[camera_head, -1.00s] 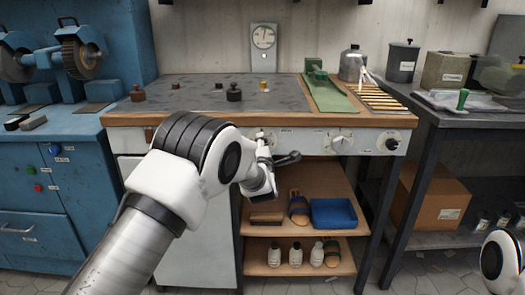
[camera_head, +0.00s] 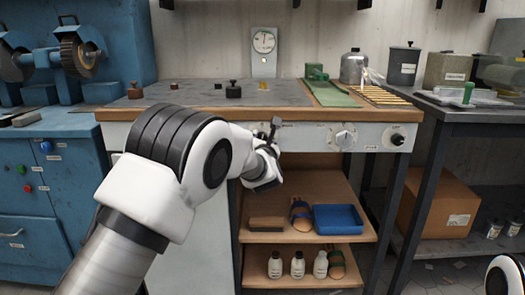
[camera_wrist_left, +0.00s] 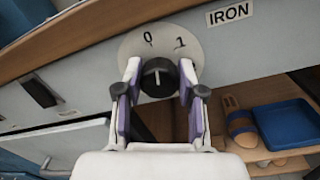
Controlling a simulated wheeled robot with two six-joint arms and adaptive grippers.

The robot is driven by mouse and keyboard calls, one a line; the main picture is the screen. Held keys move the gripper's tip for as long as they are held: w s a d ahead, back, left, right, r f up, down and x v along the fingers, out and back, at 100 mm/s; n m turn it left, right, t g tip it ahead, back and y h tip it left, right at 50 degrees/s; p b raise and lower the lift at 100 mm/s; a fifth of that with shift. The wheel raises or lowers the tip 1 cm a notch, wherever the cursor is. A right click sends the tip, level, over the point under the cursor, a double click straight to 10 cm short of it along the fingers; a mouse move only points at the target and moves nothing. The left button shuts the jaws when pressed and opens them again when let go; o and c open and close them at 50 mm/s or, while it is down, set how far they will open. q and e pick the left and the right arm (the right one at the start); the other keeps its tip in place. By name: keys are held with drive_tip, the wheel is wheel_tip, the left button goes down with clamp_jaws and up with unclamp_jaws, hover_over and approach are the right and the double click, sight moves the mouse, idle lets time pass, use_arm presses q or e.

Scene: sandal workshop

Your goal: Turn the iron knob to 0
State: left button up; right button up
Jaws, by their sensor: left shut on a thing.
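The black iron knob (camera_wrist_left: 160,78) sits on a round plate (camera_wrist_left: 135,45) marked 0 and 1 in the left wrist view, beside a label reading IRON (camera_wrist_left: 229,14). The knob's white mark points up in the picture, between the two digits and nearer the 0. My left gripper (camera_wrist_left: 160,95) is shut on the knob, one finger on each side. In the head view my left gripper (camera_head: 270,140) is at the bench front, and its arm hides the knob. Only part of my right arm shows at the lower right; its gripper is out of view.
Another dial (camera_head: 346,136) and a black knob (camera_head: 397,139) are on the same front panel, to the right. The benchtop (camera_head: 195,97) is above.

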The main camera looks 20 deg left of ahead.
use_arm(q)
drive_tip(key=shift+f+n+b, duration=0.15)
drive_tip(key=shift+n+b, duration=1.15)
drive_tip(key=shift+b, duration=0.05)
drive_tip(key=o, duration=1.1)
drive_tip(key=shift+o, duration=0.2)
drive_tip(key=v, duration=0.7)
drive_tip(key=shift+s, duration=0.2)
drive_tip(key=shift+d, duration=0.1)
